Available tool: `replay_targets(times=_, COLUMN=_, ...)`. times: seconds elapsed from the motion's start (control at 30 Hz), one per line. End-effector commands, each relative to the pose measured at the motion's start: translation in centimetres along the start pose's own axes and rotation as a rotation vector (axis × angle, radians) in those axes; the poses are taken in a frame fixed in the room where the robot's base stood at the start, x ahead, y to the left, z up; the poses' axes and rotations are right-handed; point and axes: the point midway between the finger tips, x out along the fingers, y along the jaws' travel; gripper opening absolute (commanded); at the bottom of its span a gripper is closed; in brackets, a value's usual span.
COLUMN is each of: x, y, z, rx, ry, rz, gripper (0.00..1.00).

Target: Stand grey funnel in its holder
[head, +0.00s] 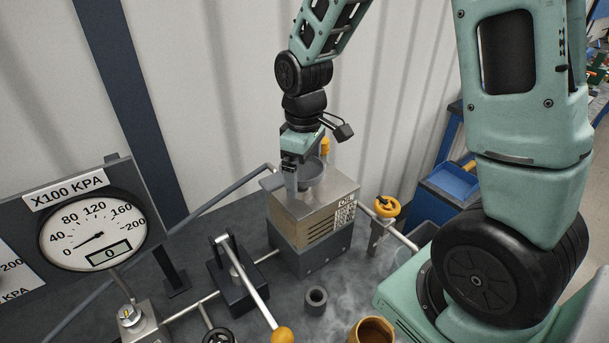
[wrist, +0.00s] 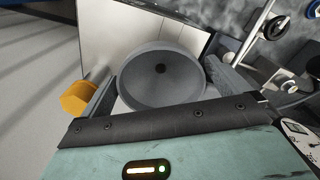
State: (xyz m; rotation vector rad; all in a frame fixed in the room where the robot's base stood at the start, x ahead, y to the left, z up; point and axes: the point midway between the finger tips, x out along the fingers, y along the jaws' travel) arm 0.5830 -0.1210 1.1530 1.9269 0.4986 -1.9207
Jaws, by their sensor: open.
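The grey funnel (head: 313,174) sits mouth up on top of the metal box in the head view, partly hidden by my gripper. In the wrist view I look into its wide bowl (wrist: 160,78), with a dark hole in the middle. My gripper (head: 292,188) is over the box at the funnel. Its two fingers stand open on either side of the bowl in the wrist view; I cannot tell whether they touch it. A short dark grey ring (head: 316,299) with a round hole stands on the table in front of the box; it may be the holder, but I cannot be sure.
The metal box (head: 322,204) has a vented front. A yellow-handled lever press (head: 237,283) stands left of the ring and a brown cup (head: 372,331) right of it. A yellow valve (head: 387,206) is right of the box. The pressure gauge (head: 92,232) stands at left.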

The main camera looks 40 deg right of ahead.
Motion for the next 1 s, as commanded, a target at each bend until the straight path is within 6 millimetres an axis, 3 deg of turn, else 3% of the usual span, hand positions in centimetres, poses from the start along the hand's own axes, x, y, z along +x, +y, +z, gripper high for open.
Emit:
replay_targets(times=0.2, x=2.2, y=0.0, z=0.0, rx=-0.001, ry=-0.002, rz=-0.001, gripper=1.00)
replay_targets(times=0.57, x=2.7, y=0.0, z=0.0, rx=0.000, ry=0.001, rz=0.001, gripper=1.00)
replay_targets(times=0.73, x=2.7, y=0.0, z=0.0, rx=0.000, ry=0.000, rz=0.001, gripper=0.61)
replay_targets(times=0.77, x=2.7, y=0.0, z=0.0, rx=0.000, ry=0.000, rz=0.000, gripper=0.61)
replay_targets(times=0.8, x=2.7, y=0.0, z=0.0, rx=0.000, ry=0.000, rz=0.000, gripper=0.81)
replay_targets(times=0.9, x=2.7, y=0.0, z=0.0, rx=0.000, ry=0.000, rz=0.000, gripper=0.57)
replay_targets(times=1.0, x=2.7, y=0.0, z=0.0, rx=0.000, ry=0.000, rz=0.000, gripper=0.56)
